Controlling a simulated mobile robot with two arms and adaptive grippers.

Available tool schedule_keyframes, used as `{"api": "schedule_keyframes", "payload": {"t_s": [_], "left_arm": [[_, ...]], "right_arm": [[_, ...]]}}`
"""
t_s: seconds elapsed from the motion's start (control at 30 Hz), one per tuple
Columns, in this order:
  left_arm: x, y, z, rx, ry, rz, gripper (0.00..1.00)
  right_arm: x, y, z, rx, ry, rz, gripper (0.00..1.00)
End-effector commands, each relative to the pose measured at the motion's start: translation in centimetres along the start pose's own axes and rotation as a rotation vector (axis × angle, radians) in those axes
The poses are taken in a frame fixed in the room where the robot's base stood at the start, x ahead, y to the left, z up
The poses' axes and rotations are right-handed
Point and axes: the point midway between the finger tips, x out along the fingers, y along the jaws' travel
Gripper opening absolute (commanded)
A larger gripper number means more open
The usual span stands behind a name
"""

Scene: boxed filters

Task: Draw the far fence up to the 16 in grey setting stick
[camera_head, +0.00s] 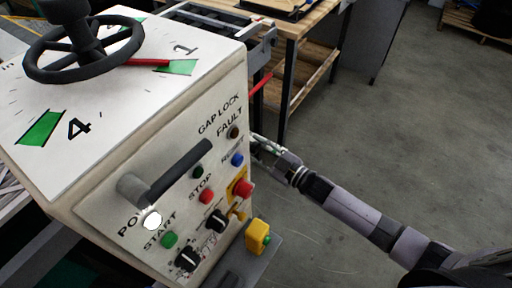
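I cannot make out the grey setting stick or a far fence for certain. A metal frame with rails (225,25) shows behind the cabinet, but I cannot tell whether a fence is part of it. My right arm comes in from the lower right. Its gripper (262,146) is at the right edge of the white control cabinet (75,160), partly hidden behind it. I cannot see its fingertips clearly or whether it touches or holds anything. My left gripper is out of view.
A black handwheel (85,65) with a red pointer sits over a numbered dial on the cabinet top. The front has a black handle (180,172), buttons and knobs. A wooden bench (305,15) stands behind. The floor (400,130) at right is clear.

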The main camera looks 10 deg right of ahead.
Motion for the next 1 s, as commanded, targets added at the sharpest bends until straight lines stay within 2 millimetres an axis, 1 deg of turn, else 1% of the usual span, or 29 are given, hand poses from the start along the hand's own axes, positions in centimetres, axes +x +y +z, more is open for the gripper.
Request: {"api": "schedule_keyframes", "payload": {"t_s": [0.07, 0.47, 0.8, 0.9, 1.0], "left_arm": [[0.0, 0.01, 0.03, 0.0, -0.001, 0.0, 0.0], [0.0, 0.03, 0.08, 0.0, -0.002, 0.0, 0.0], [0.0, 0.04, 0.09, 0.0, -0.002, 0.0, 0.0], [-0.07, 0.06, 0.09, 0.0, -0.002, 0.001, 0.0], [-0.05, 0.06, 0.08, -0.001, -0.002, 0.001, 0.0]], "right_arm": [[-0.02, 0.0, 0.0, 0.0, 0.0, 0.0, 0.27], [-0.03, -0.01, 0.01, 0.0, 0.0, 0.0, 0.01], [-0.04, -0.02, 0.02, 0.0, 0.0, 0.0, 0.0], [-0.56, 0.03, 0.05, 0.0, -0.001, 0.0, 0.0], [-0.53, 0.06, 0.03, 0.0, 0.0, 0.0, 0.0]]}}
